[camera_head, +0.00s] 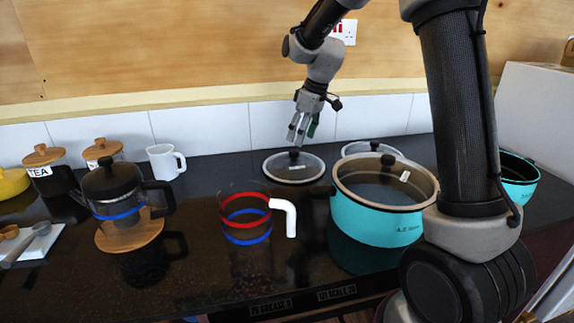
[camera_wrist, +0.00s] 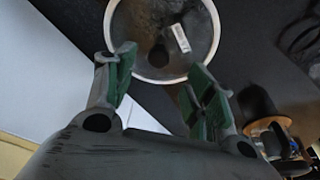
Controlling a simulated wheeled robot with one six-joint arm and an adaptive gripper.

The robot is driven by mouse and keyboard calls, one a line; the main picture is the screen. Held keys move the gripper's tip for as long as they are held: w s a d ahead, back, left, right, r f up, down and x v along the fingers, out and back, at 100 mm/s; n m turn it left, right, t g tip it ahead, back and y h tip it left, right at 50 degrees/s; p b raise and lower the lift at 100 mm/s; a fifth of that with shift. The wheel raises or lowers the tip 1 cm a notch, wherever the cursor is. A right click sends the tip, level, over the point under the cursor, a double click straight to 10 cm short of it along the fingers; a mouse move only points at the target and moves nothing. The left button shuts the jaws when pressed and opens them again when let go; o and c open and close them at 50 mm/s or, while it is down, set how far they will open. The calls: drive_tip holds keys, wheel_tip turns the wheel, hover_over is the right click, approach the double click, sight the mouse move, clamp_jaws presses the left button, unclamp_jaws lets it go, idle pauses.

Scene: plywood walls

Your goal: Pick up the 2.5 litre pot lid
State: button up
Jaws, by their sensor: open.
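A round glass lid (camera_head: 280,174) with a pale rim and dark knob lies flat on the black counter, left of the turquoise pot. My gripper (camera_head: 300,134) is just above and behind its knob, open and empty. In the wrist view the lid (camera_wrist: 204,52) lies ahead of the fingertips, with its knob and a white label visible; the label is too small to read. My green-padded gripper fingers (camera_wrist: 160,78) are spread apart, the knob lying between and beyond them. A second glass lid (camera_head: 360,147) lies behind the pot, partly hidden. I cannot read either lid's size.
A glass jug (camera_head: 246,222) with a white handle is in front. A white mug (camera_head: 163,162) and cafetiere (camera_head: 112,187) stand left. The tiled wall (camera_head: 220,126) is close behind.

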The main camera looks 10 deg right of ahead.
sight(294, 151)
drive_tip(key=x, duration=0.8)
drive_tip(key=shift+w+a, duration=0.15)
drive_tip(key=shift+w, duration=0.15)
drive_tip(key=shift+r, duration=0.1)
clamp_jaws()
